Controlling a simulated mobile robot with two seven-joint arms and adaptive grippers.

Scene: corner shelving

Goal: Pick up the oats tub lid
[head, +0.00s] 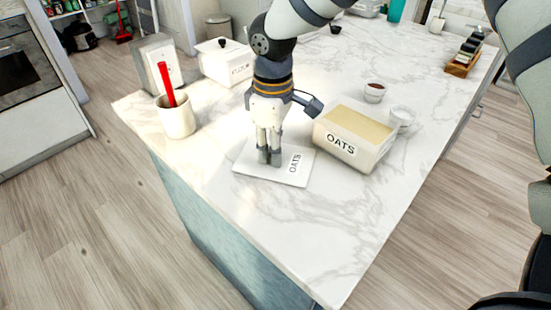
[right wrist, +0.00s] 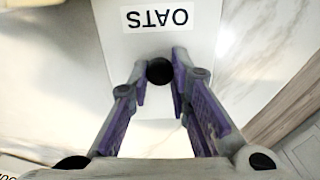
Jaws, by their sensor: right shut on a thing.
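The oats tub lid (head: 245,168) is a flat white square with a black OATS label, near the counter's front left edge. It looks level, on or just above the marble. My right gripper (head: 269,158) points straight down over the lid's middle. In the right wrist view its fingertips (right wrist: 160,72) are closed around the lid's dark round knob (right wrist: 160,70), and the lid (right wrist: 200,35) extends beyond them. The open oats tub (head: 351,141), cream with an OATS label, stands just right of the lid, filled with pale oats. My left gripper is not in view.
A white cup with a red utensil (head: 176,114) stands left of the lid. A white lidded box (head: 226,64) is behind. Small bowls (head: 374,92) stand behind the tub. The marble counter (head: 310,225) is clear in front.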

